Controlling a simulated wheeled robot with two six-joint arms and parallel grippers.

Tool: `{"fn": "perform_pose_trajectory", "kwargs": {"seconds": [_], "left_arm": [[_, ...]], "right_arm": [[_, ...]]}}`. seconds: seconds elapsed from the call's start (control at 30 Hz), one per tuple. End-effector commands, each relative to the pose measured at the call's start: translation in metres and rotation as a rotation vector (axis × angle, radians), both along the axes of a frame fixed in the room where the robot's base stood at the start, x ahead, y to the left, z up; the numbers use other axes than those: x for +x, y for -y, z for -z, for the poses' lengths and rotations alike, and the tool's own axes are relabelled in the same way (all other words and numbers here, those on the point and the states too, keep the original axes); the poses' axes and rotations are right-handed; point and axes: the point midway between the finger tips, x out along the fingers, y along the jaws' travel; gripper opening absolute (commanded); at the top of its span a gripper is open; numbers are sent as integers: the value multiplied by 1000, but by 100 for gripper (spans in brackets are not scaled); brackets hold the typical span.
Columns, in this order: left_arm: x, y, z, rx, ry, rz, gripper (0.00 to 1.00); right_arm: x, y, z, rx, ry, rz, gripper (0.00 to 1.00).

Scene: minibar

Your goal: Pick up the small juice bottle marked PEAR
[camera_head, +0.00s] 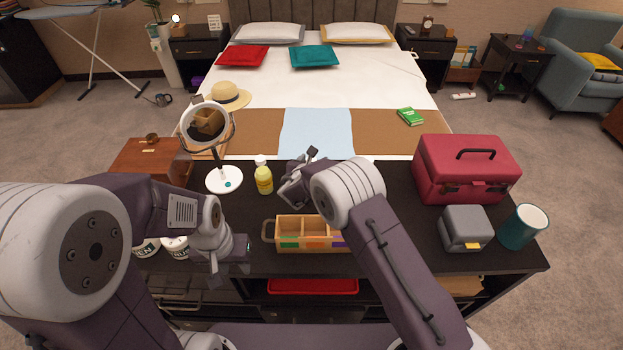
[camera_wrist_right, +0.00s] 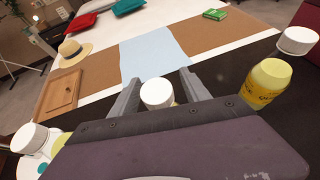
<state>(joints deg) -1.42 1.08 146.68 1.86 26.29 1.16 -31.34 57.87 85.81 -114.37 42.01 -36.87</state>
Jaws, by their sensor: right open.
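A small yellow bottle with a white cap (camera_head: 264,178) stands on the dark counter by the mirror. In the right wrist view another yellow bottle (camera_wrist_right: 265,82) with a white cap stands to the right; its lettering is too small to read. A further white cap (camera_wrist_right: 157,92) shows between the fingers of my right gripper (camera_wrist_right: 160,78), which is open around it; what is below the cap is hidden. No label reading PEAR can be made out. My left gripper (camera_head: 214,272) points down near the counter's front edge; its jaws are unclear.
A round mirror (camera_head: 225,180) stands left of the bottle. A wooden caddy (camera_head: 285,245) sits at the counter's front. A red toolbox (camera_head: 465,170), a grey box (camera_head: 465,228) and a teal mug (camera_head: 523,226) stand at the right. A bed lies beyond.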

Motion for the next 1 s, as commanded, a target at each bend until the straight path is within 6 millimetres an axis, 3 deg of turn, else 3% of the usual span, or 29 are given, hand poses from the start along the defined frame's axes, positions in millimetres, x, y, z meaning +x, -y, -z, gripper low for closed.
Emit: {"fn": "perform_pose_trajectory", "kwargs": {"seconds": [0.13, 0.33, 1.0], "left_arm": [[0, 0, 0, 0, 0, 0, 36], [0, 0, 0, 0, 0, 0, 36], [0, 0, 0, 0, 0, 0, 36]], "right_arm": [[0, 0, 0, 0, 0, -1, 55], [0, 0, 0, 0, 0, 0, 0], [-1, 0, 0, 0, -1, 0, 0]]}}
